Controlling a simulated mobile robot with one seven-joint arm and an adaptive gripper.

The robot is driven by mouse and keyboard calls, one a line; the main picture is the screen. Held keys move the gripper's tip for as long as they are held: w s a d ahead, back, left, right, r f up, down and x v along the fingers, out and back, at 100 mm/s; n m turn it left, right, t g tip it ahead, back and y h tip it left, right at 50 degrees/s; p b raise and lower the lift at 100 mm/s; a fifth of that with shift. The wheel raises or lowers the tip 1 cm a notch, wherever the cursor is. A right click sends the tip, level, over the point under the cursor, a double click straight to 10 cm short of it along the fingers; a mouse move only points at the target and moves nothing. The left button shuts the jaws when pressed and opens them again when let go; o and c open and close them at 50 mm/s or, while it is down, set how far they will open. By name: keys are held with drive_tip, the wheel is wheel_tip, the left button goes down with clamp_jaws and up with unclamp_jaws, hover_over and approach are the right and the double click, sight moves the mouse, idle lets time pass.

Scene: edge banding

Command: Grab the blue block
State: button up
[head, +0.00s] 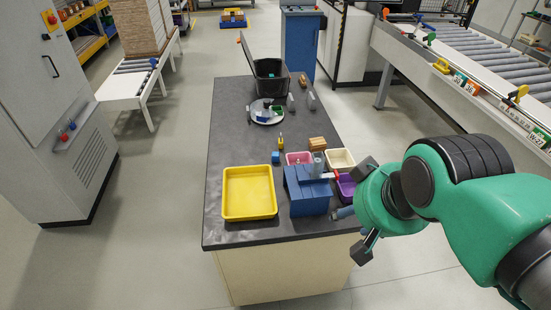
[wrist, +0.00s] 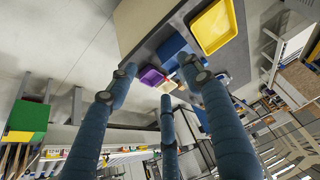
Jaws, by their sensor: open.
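A small blue block (head: 276,157) lies on the dark table top, just behind the yellow tray (head: 249,192). A larger blue box-like fixture (head: 308,196) stands right of the tray, with a grey cylinder and a red-tipped part on top. It also shows in the wrist view (wrist: 172,48); I cannot make out the small block there. My gripper (head: 356,208) is open and empty, off the table's right edge near the fixture. Its fingers are spread in the wrist view (wrist: 160,85).
A wooden block (head: 317,144) and a small yellow item (head: 280,142) are near the small block. A round plate (head: 266,112) and an open black bin (head: 270,78) are farther back. The table's left side is clear.

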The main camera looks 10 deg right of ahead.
drive_tip(key=w+r+p, duration=0.2)
drive_tip(key=w+r, duration=0.1)
drive_tip(key=w, duration=0.5)
drive_tip(key=w+r+p, duration=0.2)
drive_tip(key=w, duration=0.5)
drive_tip(key=w+a+f+m+g+p, duration=0.1)
drive_tip(key=w+f+p, duration=0.1)
drive_tip(key=w, duration=0.8)
drive_tip(key=w+a+f+m+p, duration=0.1)
drive_tip(key=w+p, duration=0.1)
drive_tip(key=w, duration=0.8)
drive_tip(key=w+a+f+p, duration=0.3)
drive_tip(key=w+f, duration=0.9)
drive_tip(key=f, duration=0.1)
drive_tip(key=w+a+f+g+p, duration=0.1)
drive_tip(key=w+a+f+p, duration=0.1)
drive_tip(key=w+f, duration=1)
drive_tip(key=shift+w+a+f+m+h+p, duration=0.35)
drive_tip(key=shift+f+p, duration=0.25)
drive_tip(key=shift+f, duration=0.3)
drive_tip(key=shift+s+f, duration=0.1)
hover_over(276, 157)
wheel_tip(276, 157, down, 8)
drive_tip(key=shift+a, duration=0.15)
